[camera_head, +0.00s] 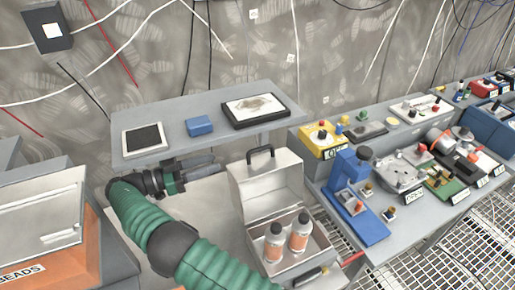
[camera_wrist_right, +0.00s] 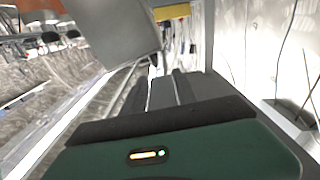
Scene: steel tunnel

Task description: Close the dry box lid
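The dry box (camera_head: 287,262) is a light grey metal case in the head view, right of centre. Its lid (camera_head: 268,186) stands open and upright at the back, with a dark handle (camera_head: 260,154) on top. Two bottles with orange labels (camera_head: 274,241) stand inside. My right gripper (camera_head: 216,166) is behind and left of the lid, its fingers pointing right; I see no contact. In the right wrist view its dark fingers (camera_wrist_right: 160,85) are apart with nothing between them. A grey panel, apparently the lid (camera_wrist_right: 115,32), fills the upper left there. My left gripper is not in view.
A grey shelf (camera_head: 185,147) with a tablet, blue box and framed picture is just above my right gripper. A workbench (camera_head: 440,205) with a blue device (camera_head: 354,195) and several instruments stands to the right. An orange bin (camera_head: 45,255) is at left.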

